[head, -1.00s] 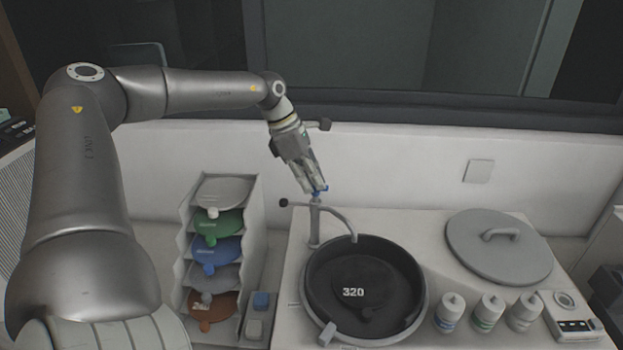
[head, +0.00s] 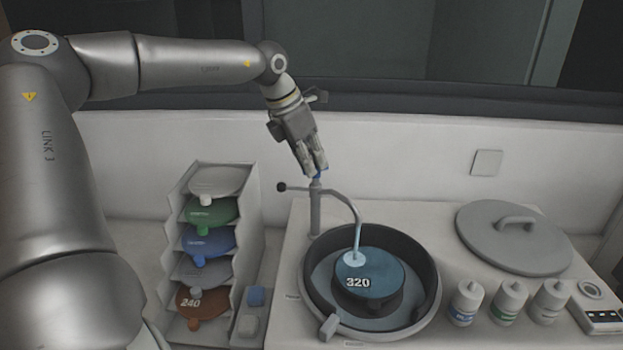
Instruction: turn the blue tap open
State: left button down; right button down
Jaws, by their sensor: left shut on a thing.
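The blue tap (head: 319,179) sits on top of the grey faucet post (head: 316,212) behind the round basin. Only a little blue shows below my fingers. My left gripper (head: 318,172) points down from above and is shut on the tap. Pale blue water runs from the curved spout (head: 352,205) onto the disc marked 320 (head: 385,277) in the black-walled basin (head: 428,262). The disc and basin floor look wet and bluish. My right gripper is not in view.
A rack (head: 248,215) with several coloured discs stands left of the basin. A grey lid (head: 530,250) with a handle lies at the right. Several white bottles (head: 508,300) stand in front of it. A black-knobbed side lever (head: 283,187) sticks out left of the post.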

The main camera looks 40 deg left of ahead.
pick_arm(q)
jog(key=n+y+b, duration=0.1)
jog(key=n+b, duration=0.1)
jog(key=n+y+b, duration=0.1)
jog(key=n+b, duration=0.1)
jog(key=b, duration=0.1)
jog(key=n+b, duration=0.3)
jog(key=shift+d+f+y, duration=0.1)
jog(key=shift+d+y, duration=0.2)
jog(key=shift+y, duration=0.1)
jog(key=n+b, duration=0.1)
jog(key=n, duration=0.1)
jog(key=shift+w+n+y+b, duration=0.1)
jog(key=shift+n+y+b, duration=0.2)
jog(key=shift+y, duration=0.1)
jog(key=shift+d+r+n+g+y, duration=0.2)
jog(key=shift+n+g+y, duration=0.15)
jog(key=shift+n, duration=0.55)
jog(key=c, duration=1.5)
grip_release()
jog(key=shift+c, duration=0.2)
jog(key=v, duration=1.2)
jog(key=shift+w, duration=0.2)
